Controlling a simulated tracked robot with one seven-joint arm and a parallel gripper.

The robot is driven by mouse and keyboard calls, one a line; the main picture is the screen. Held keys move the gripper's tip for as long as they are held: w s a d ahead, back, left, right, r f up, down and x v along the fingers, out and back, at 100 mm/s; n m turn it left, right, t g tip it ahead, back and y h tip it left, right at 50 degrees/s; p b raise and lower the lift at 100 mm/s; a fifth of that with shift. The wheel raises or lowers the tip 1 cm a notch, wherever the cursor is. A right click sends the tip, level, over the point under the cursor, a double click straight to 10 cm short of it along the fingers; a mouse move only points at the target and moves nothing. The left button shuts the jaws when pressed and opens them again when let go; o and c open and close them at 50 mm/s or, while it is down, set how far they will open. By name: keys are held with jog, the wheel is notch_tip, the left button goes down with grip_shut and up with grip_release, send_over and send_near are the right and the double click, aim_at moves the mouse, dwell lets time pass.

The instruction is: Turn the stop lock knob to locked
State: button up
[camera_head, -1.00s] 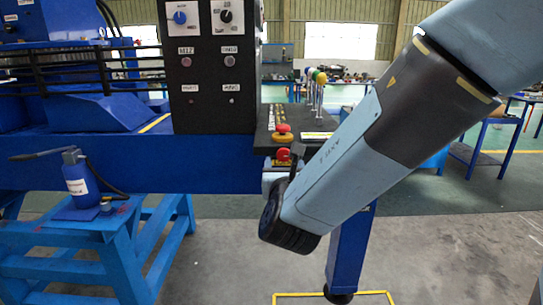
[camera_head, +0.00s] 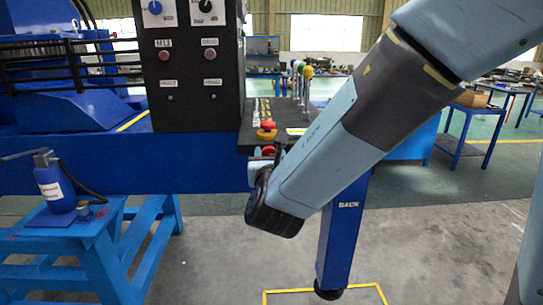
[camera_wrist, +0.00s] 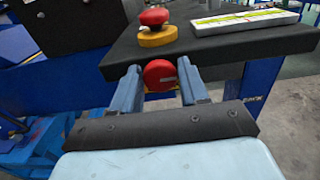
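The stop lock knob seems to be the round red knob (camera_wrist: 160,74) with a pale mark on its face, low on the front of the black control desk (camera_wrist: 235,48). It also shows in the head view (camera_head: 268,150), partly covered. My gripper (camera_wrist: 161,80) straddles it in the wrist view, one blue-grey finger on each side. The fingers are apart with the knob between their tips; I cannot tell whether they touch it. In the head view my wrist hides most of the fingers. A red mushroom button on a yellow base (camera_wrist: 156,28) stands above on the desk top.
Levers with coloured balls (camera_head: 304,75) rise from the desk. A black panel (camera_head: 195,70) with dials stands left of it. A blue leg (camera_head: 340,235) stands behind my arm. A blue hand pump (camera_head: 55,185) sits on a blue stand at left. Floor in front is open.

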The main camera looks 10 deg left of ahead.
jog(key=shift+d, duration=0.1)
jog(key=c, duration=0.6)
jog(key=shift+m, duration=0.3)
jog(key=m, duration=0.9)
jog(key=shift+d, duration=0.1)
jog(key=shift+d+f+m, duration=0.1)
jog(key=shift+f+m, duration=0.05)
jog(key=shift+m, duration=1.95)
jog(key=shift+f+m, duration=0.1)
jog(key=shift+m, duration=2)
jog(key=shift+f, duration=0.1)
